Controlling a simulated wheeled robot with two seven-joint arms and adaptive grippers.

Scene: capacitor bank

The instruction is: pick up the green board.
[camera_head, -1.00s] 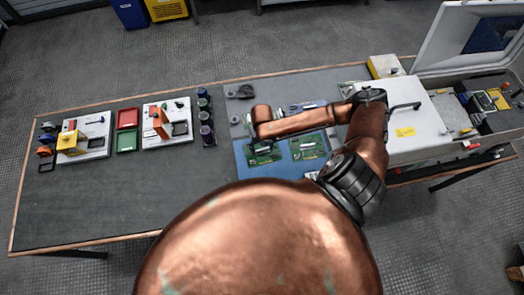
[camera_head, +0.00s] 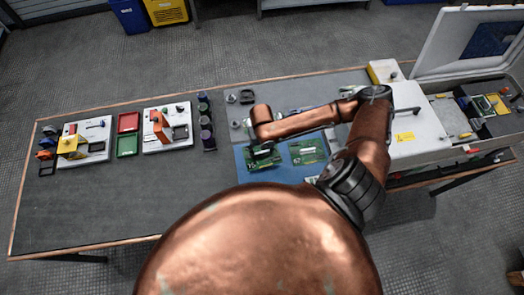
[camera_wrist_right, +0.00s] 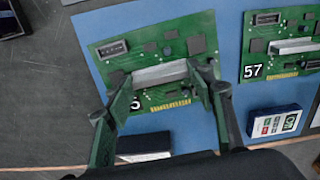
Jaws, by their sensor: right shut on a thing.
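A green board (camera_wrist_right: 150,55) with a pale metal bar (camera_wrist_right: 158,75) across its middle is at the left of the right wrist view. It also shows in the head view (camera_head: 264,160), on or just above the blue mat. My right gripper (camera_wrist_right: 172,82) is shut on it, with a finger at each end of the bar. Its printed number is partly hidden by a finger. I cannot tell whether the board touches the mat. A second green board (camera_wrist_right: 290,45), marked 57, lies to the right. My left gripper is out of view.
The blue mat (camera_wrist_right: 232,100) bears a small white-and-blue box (camera_wrist_right: 275,122) and a dark box (camera_wrist_right: 142,146) near the gripper. A white case (camera_head: 415,125) stands to the right. Fixtures and trays (camera_head: 128,122) are further left, with bare table in front.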

